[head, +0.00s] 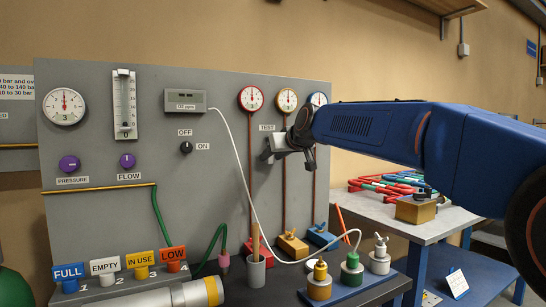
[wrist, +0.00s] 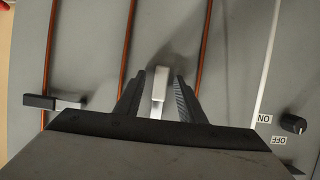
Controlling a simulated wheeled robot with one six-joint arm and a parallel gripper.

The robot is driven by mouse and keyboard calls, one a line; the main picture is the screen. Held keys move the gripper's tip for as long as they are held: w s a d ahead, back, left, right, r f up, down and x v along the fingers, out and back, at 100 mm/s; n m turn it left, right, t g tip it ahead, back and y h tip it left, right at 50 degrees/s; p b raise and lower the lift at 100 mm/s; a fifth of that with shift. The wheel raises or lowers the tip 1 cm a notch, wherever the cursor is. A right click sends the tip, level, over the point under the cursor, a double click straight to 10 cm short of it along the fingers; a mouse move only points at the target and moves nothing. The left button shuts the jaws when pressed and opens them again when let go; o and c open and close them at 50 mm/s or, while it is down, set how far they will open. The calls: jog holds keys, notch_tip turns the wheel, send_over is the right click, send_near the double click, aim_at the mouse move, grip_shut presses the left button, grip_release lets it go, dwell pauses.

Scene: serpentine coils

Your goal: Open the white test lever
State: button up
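The white test lever (wrist: 159,88) shows in the wrist view as a pale bar standing out from the grey panel, between my gripper's two dark fingers. My gripper (wrist: 160,96) is open around it, with a narrow gap on each side. In the head view my gripper (head: 285,152) is up against the panel, just below the TEST label (head: 267,127). There the gripper and arm hide the lever, and I cannot make it out clearly.
A lever with a black end (wrist: 52,102) is left of my gripper in the wrist view. The OFF/ON knob (head: 187,148) and a white hose (head: 236,150) are left in the head view. Red pipes (head: 250,190) run down the panel. Canisters (head: 320,280) stand on the bench below.

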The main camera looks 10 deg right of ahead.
jog(key=shift+s, duration=0.1)
jog(key=v, duration=1.7)
jog(key=shift+s, duration=0.1)
jog(key=s+d+f+m+g+h, duration=0.1)
jog(key=s+d+f+g, duration=0.1)
jog(key=s+f, duration=0.8)
jog(key=s+d+f+m+g+h, duration=0.1)
jog(key=s+d+f+g, duration=0.2)
jog(key=s+f, duration=0.8)
jog(key=s+d+f+m+g+h, duration=0.1)
jog(key=s+f, duration=1)
jog(key=f, duration=1.4)
jog(key=d+g+h, duration=0.1)
jog(key=d+g, duration=0.1)
jog(key=d, duration=0.1)
jog(key=shift+d+m, duration=0.35)
jog(key=shift+m, duration=0.05)
jog(key=shift+s, duration=0.15)
